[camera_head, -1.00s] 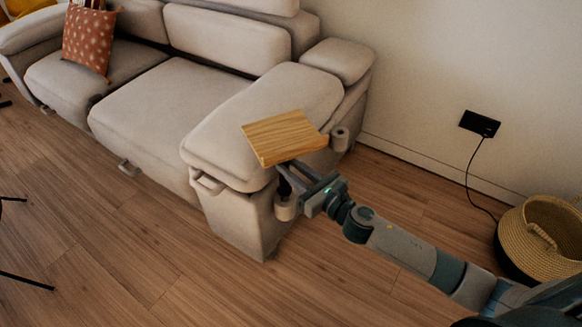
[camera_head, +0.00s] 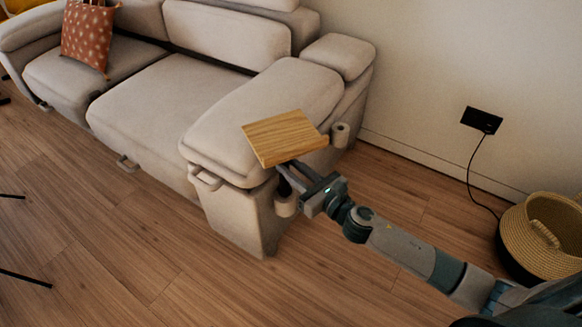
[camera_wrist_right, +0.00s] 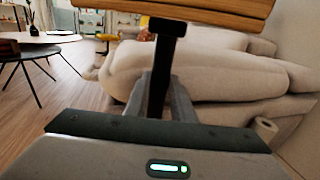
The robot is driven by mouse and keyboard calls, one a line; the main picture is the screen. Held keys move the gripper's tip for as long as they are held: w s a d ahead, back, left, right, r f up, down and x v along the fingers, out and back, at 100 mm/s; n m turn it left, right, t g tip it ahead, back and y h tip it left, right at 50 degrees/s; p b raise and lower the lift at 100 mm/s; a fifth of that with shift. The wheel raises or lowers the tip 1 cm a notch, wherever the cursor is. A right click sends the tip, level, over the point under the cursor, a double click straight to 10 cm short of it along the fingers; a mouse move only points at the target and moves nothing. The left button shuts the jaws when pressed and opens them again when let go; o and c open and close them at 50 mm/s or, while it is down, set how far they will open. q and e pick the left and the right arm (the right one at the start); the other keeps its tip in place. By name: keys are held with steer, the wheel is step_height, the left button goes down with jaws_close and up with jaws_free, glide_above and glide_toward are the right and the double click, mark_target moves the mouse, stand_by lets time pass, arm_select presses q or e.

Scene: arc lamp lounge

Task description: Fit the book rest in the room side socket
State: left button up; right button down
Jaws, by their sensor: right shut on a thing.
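The book rest is a flat wooden board (camera_head: 286,137) on a dark post (camera_head: 284,186). My right gripper (camera_head: 293,172) is shut on the post just under the board. The right wrist view shows the black post (camera_wrist_right: 160,75) between the fingers and the board's edge (camera_wrist_right: 200,10) above. The room side socket (camera_head: 286,206) is a pale cup on the sofa arm's outer side. The post's lower end is at its mouth in the head view; I cannot tell whether it is inside or just above. A second, wall side socket (camera_head: 340,134) appears empty. My left gripper is not in view.
The beige sofa (camera_head: 150,100) stands along the wall, its arm partly behind the board. A woven basket (camera_head: 543,235) and a wall outlet (camera_head: 481,120) with a cable are on the right. Open wooden floor (camera_head: 130,245) lies in front.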

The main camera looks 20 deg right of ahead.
steer(key=shift+f+b, duration=0.75)
steer(key=shift+f, duration=0.1)
steer(key=c, duration=1.6)
jaws_free()
steer(key=shift+o, duration=0.8)
steer(key=shift+f, duration=0.1)
steer(key=shift+s, duration=0.1)
steer(key=b+v, duration=0.1)
steer(key=v, duration=1.6)
steer(key=shift+s+d, duration=0.1)
